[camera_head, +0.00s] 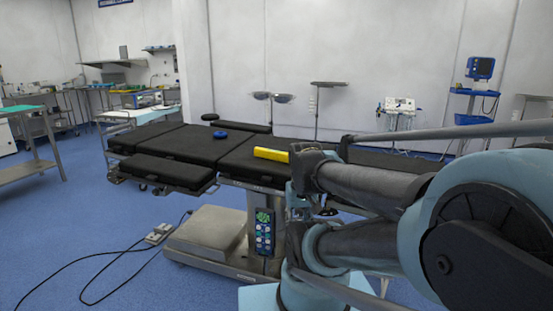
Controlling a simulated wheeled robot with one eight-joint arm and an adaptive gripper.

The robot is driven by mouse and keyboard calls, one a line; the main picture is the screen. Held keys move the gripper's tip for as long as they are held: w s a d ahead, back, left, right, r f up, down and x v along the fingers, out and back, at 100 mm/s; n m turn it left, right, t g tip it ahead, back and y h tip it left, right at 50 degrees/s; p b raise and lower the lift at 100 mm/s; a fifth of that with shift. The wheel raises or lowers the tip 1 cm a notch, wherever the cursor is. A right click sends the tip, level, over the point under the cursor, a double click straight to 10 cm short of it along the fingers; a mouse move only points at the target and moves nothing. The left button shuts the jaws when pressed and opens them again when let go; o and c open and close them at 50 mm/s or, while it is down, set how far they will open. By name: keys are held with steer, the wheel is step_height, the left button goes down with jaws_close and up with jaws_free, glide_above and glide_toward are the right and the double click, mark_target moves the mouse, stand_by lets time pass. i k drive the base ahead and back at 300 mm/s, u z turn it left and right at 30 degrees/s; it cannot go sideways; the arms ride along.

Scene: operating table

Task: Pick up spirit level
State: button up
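A yellow bar-shaped object (271,154), which looks like the spirit level, lies on the black padded top of the operating table (190,147), near the middle of the picture. Its right end is close to a dark part of my arm in the picture, and part of it may be hidden there. I cannot tell whether they touch. My arm fills the right side of the view and covers the right part of the table. I cannot make out the fingers of my gripper, nor whether it holds anything.
A blue ring-like object (220,134) and a small dark-blue round object (210,117) are farther left on the table. A hand control (264,232) hangs on the table's side. A pedal (159,233) with cables lies on the blue floor. Floor at the front left is mostly clear.

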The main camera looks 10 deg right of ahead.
mark_target(264, 153)
steer(key=k, duration=0.5)
steer(key=u, duration=1)
steer(key=i, duration=0.9)
steer(key=z, duration=1.85)
